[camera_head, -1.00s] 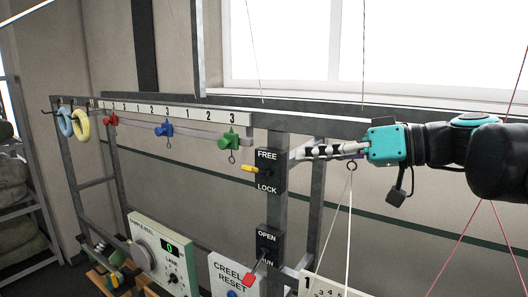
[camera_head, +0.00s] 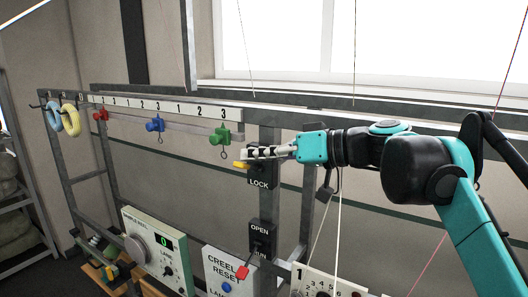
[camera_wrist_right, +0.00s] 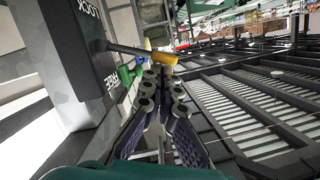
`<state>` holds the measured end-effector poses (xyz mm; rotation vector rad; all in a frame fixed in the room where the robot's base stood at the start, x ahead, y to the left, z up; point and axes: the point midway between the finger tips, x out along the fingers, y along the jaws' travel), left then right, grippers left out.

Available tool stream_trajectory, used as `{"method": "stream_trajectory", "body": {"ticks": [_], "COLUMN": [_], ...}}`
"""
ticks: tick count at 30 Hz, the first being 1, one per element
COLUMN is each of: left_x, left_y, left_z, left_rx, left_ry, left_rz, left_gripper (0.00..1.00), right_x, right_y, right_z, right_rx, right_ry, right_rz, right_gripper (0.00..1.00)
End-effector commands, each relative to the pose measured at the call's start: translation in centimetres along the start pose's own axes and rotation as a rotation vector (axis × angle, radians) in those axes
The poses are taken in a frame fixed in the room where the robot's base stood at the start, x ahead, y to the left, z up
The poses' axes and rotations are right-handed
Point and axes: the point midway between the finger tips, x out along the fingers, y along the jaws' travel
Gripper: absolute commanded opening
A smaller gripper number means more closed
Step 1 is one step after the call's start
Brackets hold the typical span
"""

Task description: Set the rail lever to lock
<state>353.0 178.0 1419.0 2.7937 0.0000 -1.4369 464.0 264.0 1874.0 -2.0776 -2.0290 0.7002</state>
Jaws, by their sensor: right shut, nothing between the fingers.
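The rail lever has a yellow handle (camera_head: 240,165) and sits on a black plate (camera_head: 260,183) on the grey upright. The handle sticks out to the left, and the word LOCK shows below it. My right gripper (camera_head: 249,153) is shut and empty, just above the handle, and covers the FREE word. In the right wrist view, the yellow handle (camera_wrist_right: 150,54) lies just past the fingertips (camera_wrist_right: 160,72), beside the black plate (camera_wrist_right: 80,45). I cannot tell whether they touch. My left gripper is not in view.
Red, blue (camera_head: 155,124) and green (camera_head: 219,133) clamps hang along the numbered rail (camera_head: 160,108). Thin yarns run near my right arm.

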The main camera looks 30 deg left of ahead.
Motion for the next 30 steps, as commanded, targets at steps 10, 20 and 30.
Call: {"method": "stream_trajectory", "body": {"ticks": [10,20,30], "left_x": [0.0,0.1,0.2], "left_y": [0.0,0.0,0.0], "left_z": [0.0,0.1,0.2], "left_rx": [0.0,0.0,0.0], "left_ry": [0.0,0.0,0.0], "left_rz": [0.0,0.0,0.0], "left_gripper": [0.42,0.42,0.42], "right_x": [0.0,0.1,0.3], "right_y": [0.0,-0.1,-0.3], "right_z": [0.0,0.4,1.0], "right_rx": [-0.004,-0.059,-0.138], "right_ry": [0.0,0.0,0.0], "right_rz": [0.001,0.015,0.034], "right_gripper": [0.0,0.0,0.0]}}
